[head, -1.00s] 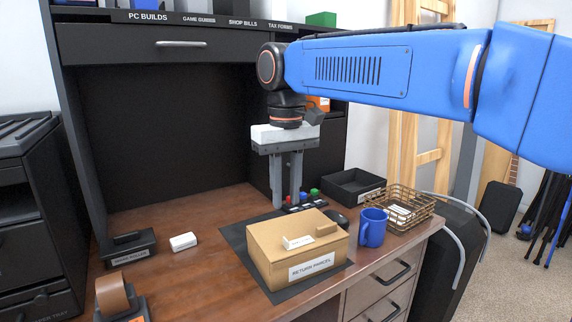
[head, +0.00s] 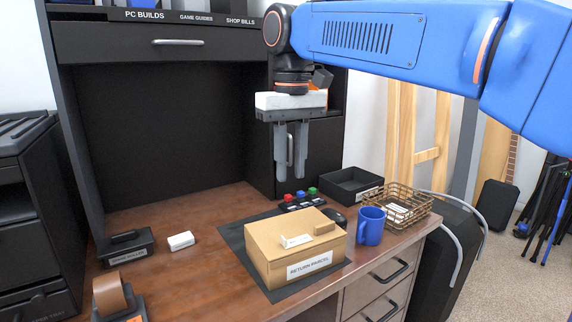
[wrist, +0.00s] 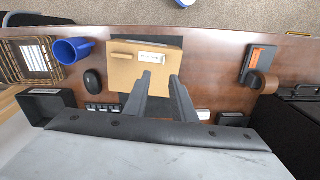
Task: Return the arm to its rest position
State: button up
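My gripper (head: 291,177) hangs above the desk, behind the cardboard parcel box, with its two grey fingers pointing down. The fingers are apart with a narrow gap and nothing between them. My blue arm (head: 400,45) reaches in from the upper right. The box (head: 296,250), labelled RETURN PARCEL, is closed and sits on a dark mat (head: 236,238).
A blue mug (head: 370,226), a wire basket (head: 420,213), a black tray (head: 350,186) and a row of coloured buttons (head: 300,196) stand right of and behind the box. A white block (head: 181,241) and tape dispenser (head: 112,296) are left.

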jog(key=s+d+f+m+t, duration=0.2)
jog(key=s+d+f, duration=0.4)
jog(key=d+f, duration=0.45)
jog(key=s+d+f+m+t, duration=0.15)
jog(key=s+d+f, duration=0.5)
jog(key=d, duration=0.65)
jog(key=s+d+f+m+t, duration=0.1)
jog(key=s+d+f, duration=0.4)
jog(key=f, duration=0.5)
jog(key=shift+s+f+m, duration=0.4)
jog(key=shift+s+m, duration=0.05)
jog(key=shift+s, duration=0.2)
jog(key=shift+d, duration=0.1)
